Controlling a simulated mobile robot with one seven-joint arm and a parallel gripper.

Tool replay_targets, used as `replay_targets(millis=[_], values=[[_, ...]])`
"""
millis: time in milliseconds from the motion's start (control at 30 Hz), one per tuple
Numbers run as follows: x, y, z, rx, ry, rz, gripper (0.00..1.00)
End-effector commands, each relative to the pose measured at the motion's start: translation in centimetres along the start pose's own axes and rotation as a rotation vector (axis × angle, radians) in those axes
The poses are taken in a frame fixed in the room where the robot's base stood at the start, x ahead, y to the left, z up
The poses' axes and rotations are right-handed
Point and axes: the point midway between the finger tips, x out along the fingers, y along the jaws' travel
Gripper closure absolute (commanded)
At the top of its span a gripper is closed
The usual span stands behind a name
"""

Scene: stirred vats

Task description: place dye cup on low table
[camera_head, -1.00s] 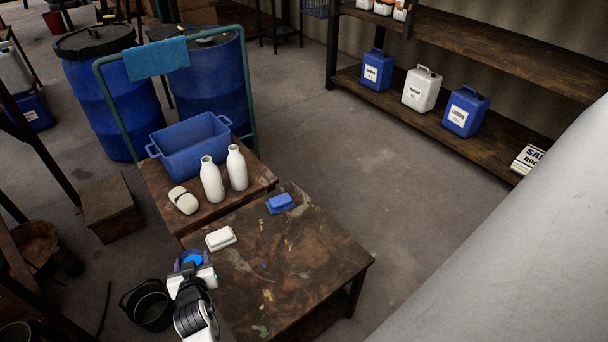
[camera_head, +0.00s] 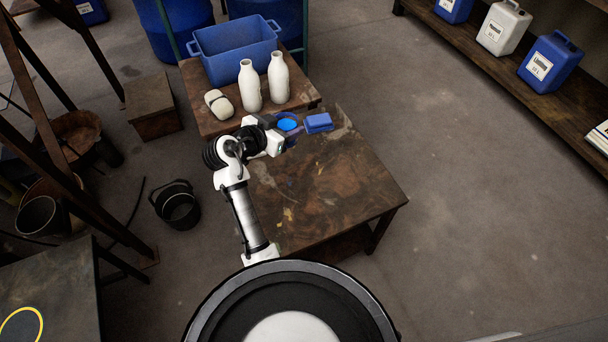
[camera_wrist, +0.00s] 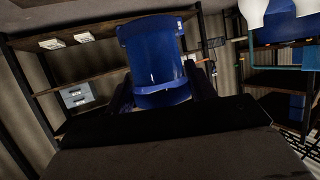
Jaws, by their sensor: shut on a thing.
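The dye cup (camera_head: 287,125) is blue with bright blue dye inside, and its open top faces up. My gripper (camera_head: 283,130) is shut on it at the back left of the low table (camera_head: 330,195), a dark stained wooden top. In the head view the cup overlaps the table's far edge; I cannot tell its height above the top. In the wrist view the blue cup (camera_wrist: 158,62) fills the middle between the dark fingers, and its contents are not visible there.
A blue block (camera_head: 318,123) lies just right of the cup. The low table's middle and front are clear. A black bucket (camera_head: 180,210) stands left.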

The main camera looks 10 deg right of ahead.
Motion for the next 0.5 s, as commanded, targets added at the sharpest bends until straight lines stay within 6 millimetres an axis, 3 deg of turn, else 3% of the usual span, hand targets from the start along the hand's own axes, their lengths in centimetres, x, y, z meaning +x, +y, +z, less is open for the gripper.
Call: replay_targets(millis=[100,267,367,500], values=[[-1.7,-0.7,-0.3,0.031,0.003,0.069,0.72],[-2.7,-0.6,-0.2,0.046,0.001,0.123,0.72],[-2.2,-0.5,1.1,0.043,0.000,0.132,0.72],[-0.9,-0.3,4.5,0.041,0.000,0.131,0.72]])
